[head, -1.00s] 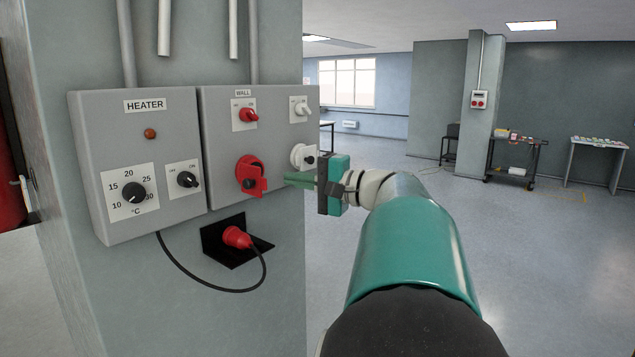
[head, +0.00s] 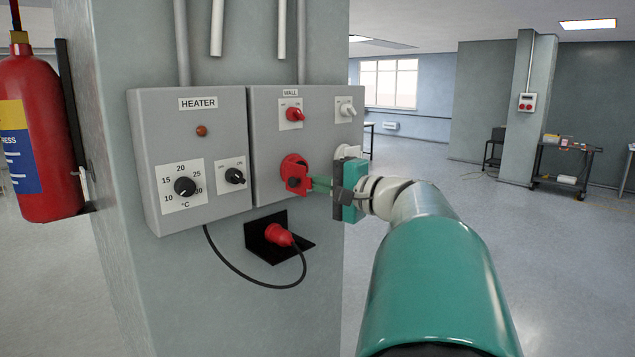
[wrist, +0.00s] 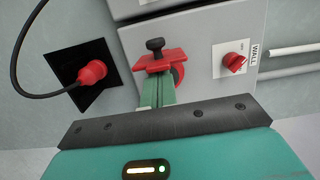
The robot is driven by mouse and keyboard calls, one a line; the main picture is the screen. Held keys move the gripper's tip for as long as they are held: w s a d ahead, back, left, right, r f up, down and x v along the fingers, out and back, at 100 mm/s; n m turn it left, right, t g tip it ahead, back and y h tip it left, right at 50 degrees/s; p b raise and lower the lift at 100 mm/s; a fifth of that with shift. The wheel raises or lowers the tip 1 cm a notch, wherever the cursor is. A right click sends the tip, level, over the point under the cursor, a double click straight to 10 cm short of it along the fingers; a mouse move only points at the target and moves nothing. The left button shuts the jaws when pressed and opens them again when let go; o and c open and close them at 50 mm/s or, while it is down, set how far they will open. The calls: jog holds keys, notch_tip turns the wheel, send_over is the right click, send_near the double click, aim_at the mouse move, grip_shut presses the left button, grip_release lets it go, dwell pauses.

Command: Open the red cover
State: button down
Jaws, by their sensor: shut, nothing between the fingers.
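The red cover (head: 301,178) is on a round red socket (head: 290,162) low on the grey WALL box. It also shows in the wrist view (wrist: 167,61), as a red flap standing out from the box, with a black knob-like part (wrist: 155,45) beside it. My gripper (head: 314,184) comes in from the right with its green fingers together and nothing held between them. In the wrist view the fingertips (wrist: 157,80) are right at the flap's edge. I cannot tell whether they touch it. How far the flap stands open is unclear.
A red switch (head: 295,115) and a white switch (head: 346,110) sit above. A white socket (head: 347,151) is partly behind my gripper. The HEATER box (head: 190,150) is on the left. A red plug (head: 278,235) with a black cable is below. A fire extinguisher (head: 38,140) hangs far left.

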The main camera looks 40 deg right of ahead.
aim_at(294, 181)
jog(key=a+m+h, duration=0.2)
jog(key=h, duration=0.1)
jog(key=shift+s+r, duration=0.1)
jog(key=shift+a+h, duration=0.3)
jog(key=shift+h, duration=0.1)
